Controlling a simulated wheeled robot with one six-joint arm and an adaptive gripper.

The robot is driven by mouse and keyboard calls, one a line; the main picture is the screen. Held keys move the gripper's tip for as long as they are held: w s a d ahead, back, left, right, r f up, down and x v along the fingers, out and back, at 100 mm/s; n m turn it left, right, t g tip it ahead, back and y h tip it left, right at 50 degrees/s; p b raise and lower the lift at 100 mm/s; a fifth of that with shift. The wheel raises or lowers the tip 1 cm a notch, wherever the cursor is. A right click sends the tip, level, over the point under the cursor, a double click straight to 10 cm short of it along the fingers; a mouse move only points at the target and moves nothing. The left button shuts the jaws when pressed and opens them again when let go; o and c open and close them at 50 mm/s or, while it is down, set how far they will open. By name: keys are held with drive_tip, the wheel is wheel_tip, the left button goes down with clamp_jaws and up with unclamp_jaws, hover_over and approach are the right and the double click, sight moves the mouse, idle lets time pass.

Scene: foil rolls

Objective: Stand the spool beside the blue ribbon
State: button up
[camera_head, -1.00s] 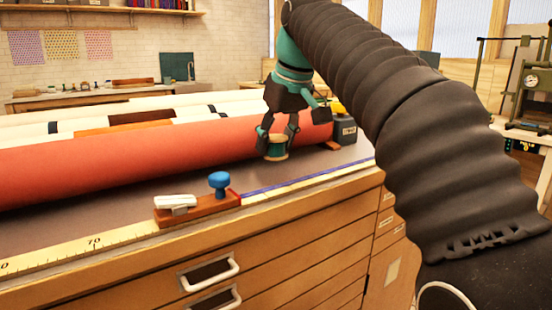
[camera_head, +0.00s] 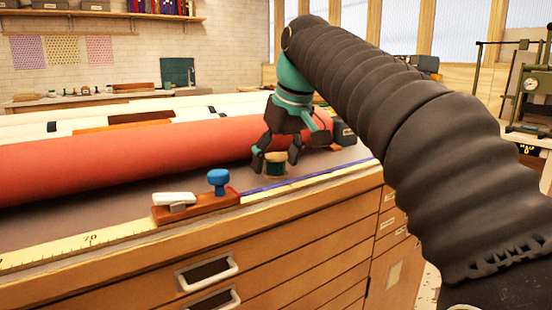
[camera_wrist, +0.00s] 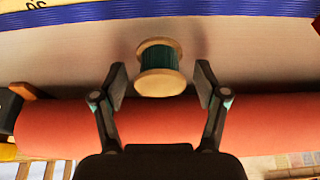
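The spool (camera_head: 276,167), wooden with dark green thread, stands upright on the grey worktop (camera_head: 330,161) between my fingers. It also shows in the wrist view (camera_wrist: 160,58), with a gap on each side to the fingers. My gripper (camera_head: 276,158) is open around it; the wrist view shows its fingertips (camera_wrist: 161,76) spread apart. The blue ribbon (camera_head: 300,180) lies flat along the front edge of the worktop, a short way in front of the spool. In the wrist view the ribbon (camera_wrist: 200,10) crosses the top, clear of the spool.
A large red roll (camera_head: 120,160) lies just behind the spool. A wooden block with a blue knob (camera_head: 218,180) sits at the front edge to the left, by the yellow ruler (camera_head: 92,239). A dark grey box (camera_head: 344,134) stands at the right end.

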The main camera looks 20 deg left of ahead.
drive_tip(key=shift+r, duration=0.15)
drive_tip(key=shift+r, duration=0.3)
drive_tip(key=p+v, duration=0.1)
drive_tip(key=v, duration=1)
drive_tip(key=shift+r+p, duration=0.15)
drive_tip(key=shift+p, duration=0.2)
drive_tip(key=shift+s+d, duration=0.1)
drive_tip(key=shift+s, duration=0.05)
